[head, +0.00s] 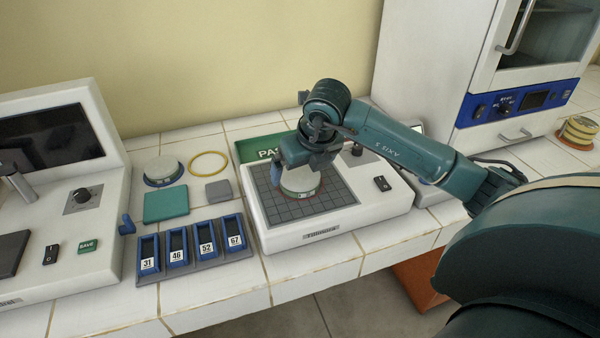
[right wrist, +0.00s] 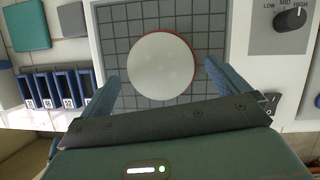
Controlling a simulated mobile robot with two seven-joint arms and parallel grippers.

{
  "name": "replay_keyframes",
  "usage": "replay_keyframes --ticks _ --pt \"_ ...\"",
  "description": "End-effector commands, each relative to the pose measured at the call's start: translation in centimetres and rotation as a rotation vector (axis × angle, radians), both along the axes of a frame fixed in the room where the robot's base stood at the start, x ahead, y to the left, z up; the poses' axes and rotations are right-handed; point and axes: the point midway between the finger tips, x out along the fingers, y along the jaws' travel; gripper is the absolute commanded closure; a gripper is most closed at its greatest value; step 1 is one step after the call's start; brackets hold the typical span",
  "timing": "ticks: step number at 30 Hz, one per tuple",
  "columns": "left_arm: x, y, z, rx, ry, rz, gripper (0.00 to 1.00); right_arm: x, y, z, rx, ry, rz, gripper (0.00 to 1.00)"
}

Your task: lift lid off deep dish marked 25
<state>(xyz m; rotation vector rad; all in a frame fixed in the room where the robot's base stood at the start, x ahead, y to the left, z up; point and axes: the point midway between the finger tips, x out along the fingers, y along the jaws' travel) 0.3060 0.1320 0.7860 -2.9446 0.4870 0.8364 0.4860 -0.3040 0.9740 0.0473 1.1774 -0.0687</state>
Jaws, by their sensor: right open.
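A round dish with a pale lid (head: 301,184) and a thin red rim sits on the dark gridded plate (head: 333,203) of the white device in the middle. I cannot read a 25 on it. In the right wrist view the lid (right wrist: 161,68) shows from above as a plain white disc. My right gripper (head: 302,176) points down over the dish. It is open, with one finger on each side of the lid and gaps between (right wrist: 160,72). Contact is not visible. My left gripper is not in view.
Another pale-lidded dish (head: 163,170) with a blue rim stands to the left, near a yellow ring (head: 208,164) and a teal pad (head: 166,205). A rack of blue slots (head: 193,245) labelled 31, 46, 52 and 67 lies in front. A white cabinet (head: 425,60) stands behind right.

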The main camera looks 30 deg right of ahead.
Motion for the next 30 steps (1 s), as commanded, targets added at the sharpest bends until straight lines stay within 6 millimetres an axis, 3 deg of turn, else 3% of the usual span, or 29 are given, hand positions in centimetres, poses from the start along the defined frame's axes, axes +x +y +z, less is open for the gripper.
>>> replay_keyframes --ticks 9,25,30 --pt "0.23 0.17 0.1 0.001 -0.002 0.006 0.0 0.28 -0.03 -0.77 -0.001 0.0 0.001 0.0" --pt "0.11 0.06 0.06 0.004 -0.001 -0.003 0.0 0.28 -0.03 -0.72 -0.001 -0.001 0.001 0.43" --pt "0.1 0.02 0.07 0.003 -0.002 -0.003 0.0 0.28 -0.04 -0.69 -0.001 -0.001 0.001 0.43"
